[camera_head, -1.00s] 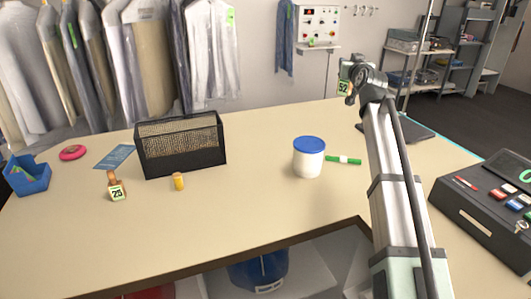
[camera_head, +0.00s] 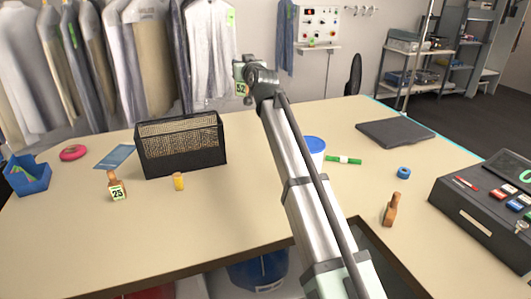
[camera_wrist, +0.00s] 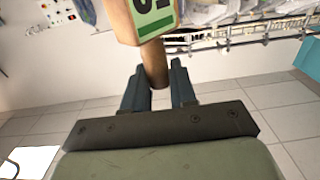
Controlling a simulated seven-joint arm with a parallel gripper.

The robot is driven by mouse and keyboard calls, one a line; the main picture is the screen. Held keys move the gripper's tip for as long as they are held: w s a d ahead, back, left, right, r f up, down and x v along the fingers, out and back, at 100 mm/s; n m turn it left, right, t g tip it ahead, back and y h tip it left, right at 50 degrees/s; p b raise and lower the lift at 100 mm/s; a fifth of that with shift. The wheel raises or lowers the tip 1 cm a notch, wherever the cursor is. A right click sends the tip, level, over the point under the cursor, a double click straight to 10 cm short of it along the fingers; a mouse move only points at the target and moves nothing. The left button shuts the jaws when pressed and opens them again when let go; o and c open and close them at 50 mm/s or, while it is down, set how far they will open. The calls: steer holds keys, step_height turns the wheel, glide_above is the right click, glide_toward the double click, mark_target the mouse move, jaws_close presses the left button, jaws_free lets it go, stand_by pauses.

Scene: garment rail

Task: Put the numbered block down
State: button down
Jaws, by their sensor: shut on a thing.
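The numbered block (camera_head: 241,89) has a green-edged label that reads 52. It hangs in the air at the end of my arm, in front of the white shirts behind the table. In the wrist view the block (camera_wrist: 152,18) shows its label at the top, and its wooden handle (camera_wrist: 153,66) runs down between the fingers. My gripper (camera_wrist: 156,85) is shut on that handle; it also shows in the head view (camera_head: 243,73), small and partly covered by the block. A similar block labelled 25 (camera_head: 117,191) stands on the table (camera_head: 190,230) at the left.
A black mesh basket (camera_head: 180,150) and yellow cylinder (camera_head: 178,181) stand left of my arm. My arm partly hides a blue-lidded tub (camera_head: 315,148).

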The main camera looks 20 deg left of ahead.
step_height(320, 180, down, 26)
steer(key=shift+w+d+f, duration=0.15)
steer(key=shift+d, duration=0.05)
stand_by(0.9)
steer(key=c, duration=0.9)
jaws_free()
steer(key=shift+f, duration=0.1)
steer(key=shift+s+d, duration=0.15)
steer(key=shift+s, duration=0.05)
steer(key=v, duration=1.1)
steer(key=shift+s+d, duration=0.2)
steer(key=shift+c, duration=0.2)
